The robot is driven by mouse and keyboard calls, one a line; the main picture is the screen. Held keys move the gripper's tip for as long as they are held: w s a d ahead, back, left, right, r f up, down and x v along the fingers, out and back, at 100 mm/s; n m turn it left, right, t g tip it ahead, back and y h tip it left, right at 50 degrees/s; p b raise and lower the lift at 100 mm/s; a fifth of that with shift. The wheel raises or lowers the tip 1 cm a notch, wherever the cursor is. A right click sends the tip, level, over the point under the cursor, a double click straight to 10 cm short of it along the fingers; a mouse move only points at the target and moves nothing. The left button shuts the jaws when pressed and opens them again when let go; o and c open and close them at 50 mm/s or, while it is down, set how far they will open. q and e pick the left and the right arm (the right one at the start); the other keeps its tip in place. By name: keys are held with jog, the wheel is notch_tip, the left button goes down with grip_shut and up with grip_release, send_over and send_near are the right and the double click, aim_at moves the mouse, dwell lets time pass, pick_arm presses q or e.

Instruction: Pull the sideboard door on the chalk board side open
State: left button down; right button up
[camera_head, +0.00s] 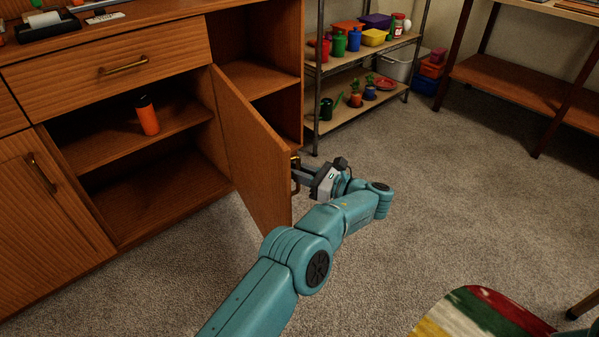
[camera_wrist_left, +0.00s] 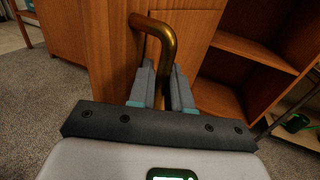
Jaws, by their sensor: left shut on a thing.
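The wooden sideboard (camera_head: 150,140) stands at the left in the head view. One of its doors (camera_head: 250,155) is swung well out from the front, and the compartment behind it shows an inner shelf. My left gripper (camera_head: 299,177) is at the door's free edge, on its outer face. In the left wrist view the brass door handle (camera_wrist_left: 160,28) runs between the fingers of my left gripper (camera_wrist_left: 162,78), which are shut on it. No chalk board is recognisable. My right gripper is out of view.
A closed door with a brass handle (camera_head: 41,173) is at the left. A metal rack (camera_head: 370,95) with pots stands behind. A striped round seat (camera_head: 480,315) is at the lower right. Carpet (camera_head: 440,185) is clear between.

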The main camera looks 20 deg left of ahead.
pick_arm(q)
jog(key=shift+a, duration=0.1)
dwell(0.3)
jog(key=c, duration=1.3)
grip_release()
jog(key=shift+o, duration=0.2)
jog(key=s+d+b, duration=0.1)
jog(key=d+b, duration=0.1)
jog(key=d, duration=0.5)
jog(key=shift+d, duration=0.25)
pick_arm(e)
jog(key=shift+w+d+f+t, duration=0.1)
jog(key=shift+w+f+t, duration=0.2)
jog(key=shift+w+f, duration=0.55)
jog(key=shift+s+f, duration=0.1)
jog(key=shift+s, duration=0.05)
